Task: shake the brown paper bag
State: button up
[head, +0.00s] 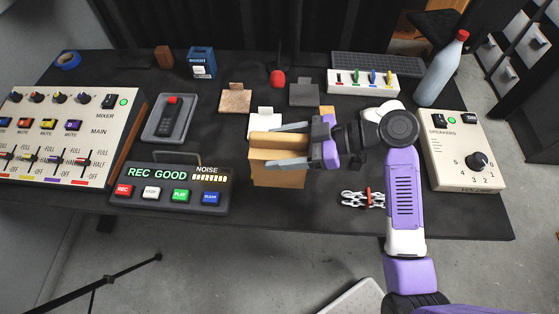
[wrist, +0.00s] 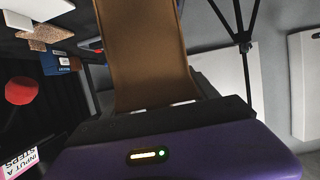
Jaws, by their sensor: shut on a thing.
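The brown paper bag (head: 279,175) is near the front middle of the black table in the head view. My gripper (head: 277,148) comes from the right with one finger on either side of the bag's upper part, and is shut on it. In the wrist view, the bag (wrist: 146,55) fills the upper middle, directly beyond my gripper's dark jaw edge. The head view does not show clearly whether the bag's bottom touches the table.
A recorder box (head: 170,190) stands close left of the bag, with a mixer (head: 65,135) beyond it. Clamps (head: 362,199) lie to the right. A speaker box (head: 464,150), a bottle (head: 441,70) and a switch box (head: 362,82) stand farther right.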

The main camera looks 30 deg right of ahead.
notch_tip(320, 180, up, 10)
jog(key=shift+r+b, duration=0.25)
jog(key=shift+b, duration=0.05)
jog(key=w+d+f+b, duration=0.2)
jog(key=d+f+b, duration=0.1)
jog(key=f+b, duration=0.7)
notch_tip(320, 180, down, 2)
jog(key=shift+w+f, duration=0.15)
jog(key=shift+f, duration=0.1)
